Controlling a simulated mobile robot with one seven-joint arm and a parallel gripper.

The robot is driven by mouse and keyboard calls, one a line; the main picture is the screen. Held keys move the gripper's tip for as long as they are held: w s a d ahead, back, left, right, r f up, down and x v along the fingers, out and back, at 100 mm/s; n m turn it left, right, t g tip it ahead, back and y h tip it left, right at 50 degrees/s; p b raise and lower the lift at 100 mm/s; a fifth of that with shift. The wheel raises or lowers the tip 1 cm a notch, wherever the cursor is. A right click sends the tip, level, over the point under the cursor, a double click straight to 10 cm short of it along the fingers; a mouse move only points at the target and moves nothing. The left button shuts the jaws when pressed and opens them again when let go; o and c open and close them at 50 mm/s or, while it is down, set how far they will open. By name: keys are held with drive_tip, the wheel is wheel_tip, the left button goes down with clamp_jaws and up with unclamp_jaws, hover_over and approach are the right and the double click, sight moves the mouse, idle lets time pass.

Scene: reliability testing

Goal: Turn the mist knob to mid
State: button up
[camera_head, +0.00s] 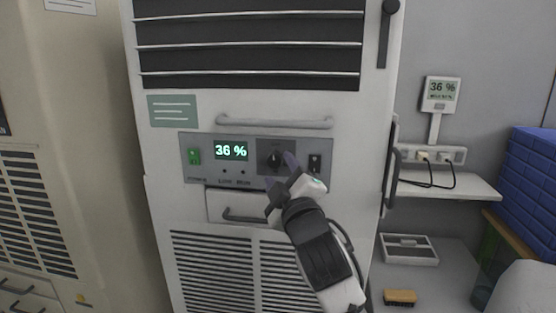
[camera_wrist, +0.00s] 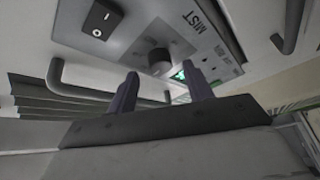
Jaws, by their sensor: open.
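The mist knob (camera_head: 273,157) is a dark round knob on the grey control panel (camera_head: 206,172) of a tall white cabinet. In the wrist view the knob (camera_wrist: 160,58) sits below the word MIST, and its pointer setting is too small to tell. My gripper (camera_head: 279,175) is in front of the panel, just below and right of the knob. In the wrist view my open gripper (camera_wrist: 165,82) has its two purple fingers apart, with the knob beyond the gap between their tips. I see no contact with the knob.
A handle bar (camera_head: 275,122) runs above the panel. A drawer handle (camera_head: 244,215) is below.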

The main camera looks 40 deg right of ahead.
sight(275, 160)
drive_tip(key=shift+x, duration=1.2)
drive_tip(key=c, duration=1)
drive_tip(key=shift+o, duration=0.2)
drive_tip(key=shift+h, duration=0.3)
